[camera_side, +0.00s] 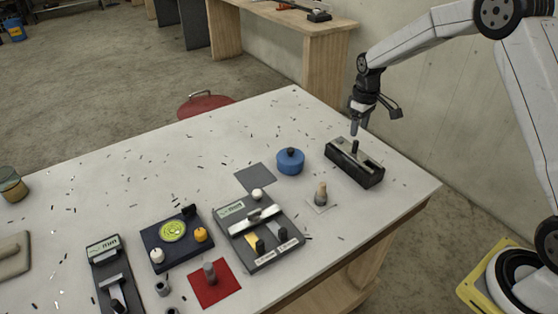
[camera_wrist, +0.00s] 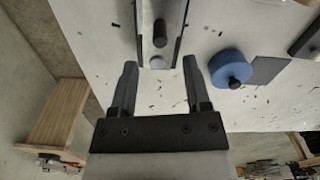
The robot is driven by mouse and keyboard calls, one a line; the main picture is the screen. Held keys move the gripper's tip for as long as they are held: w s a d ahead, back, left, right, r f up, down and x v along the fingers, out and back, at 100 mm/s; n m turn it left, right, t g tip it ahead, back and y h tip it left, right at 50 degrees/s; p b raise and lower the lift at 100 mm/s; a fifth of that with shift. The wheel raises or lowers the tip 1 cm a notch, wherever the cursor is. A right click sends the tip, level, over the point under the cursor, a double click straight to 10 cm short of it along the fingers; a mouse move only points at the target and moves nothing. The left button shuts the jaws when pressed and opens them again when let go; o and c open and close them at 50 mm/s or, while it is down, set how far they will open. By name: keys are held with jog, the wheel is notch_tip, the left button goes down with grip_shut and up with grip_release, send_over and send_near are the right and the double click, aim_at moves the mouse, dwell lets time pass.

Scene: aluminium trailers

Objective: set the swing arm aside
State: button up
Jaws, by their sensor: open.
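A long black holder (camera_side: 358,174) stands at the right end of the white table. A pale metal bar (camera_side: 366,157) lies in it with a dark upright knob (camera_side: 354,147); this may be the swing arm, but I cannot be sure. In the wrist view the holder (camera_wrist: 181,32), bar (camera_wrist: 147,14) and knob (camera_wrist: 160,34) are ahead of my fingers. My gripper (camera_side: 356,128) is above the holder, pointing down, open and empty. In the wrist view its fingers (camera_wrist: 160,65) are apart, with a round grey end of the bar (camera_wrist: 157,62) showing between them.
A blue round pot (camera_side: 290,162), which also shows in the wrist view (camera_wrist: 230,68), sits left of the holder. A tan peg (camera_side: 321,193), a grey fixture (camera_side: 283,261), a dark board (camera_side: 176,254) and a red mat (camera_side: 214,293) lie further left. Small dark slivers are scattered; the back of the table is otherwise clear.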

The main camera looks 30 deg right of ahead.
aim_at(356, 141)
jog(key=shift+f, duration=3.2)
grip_shut()
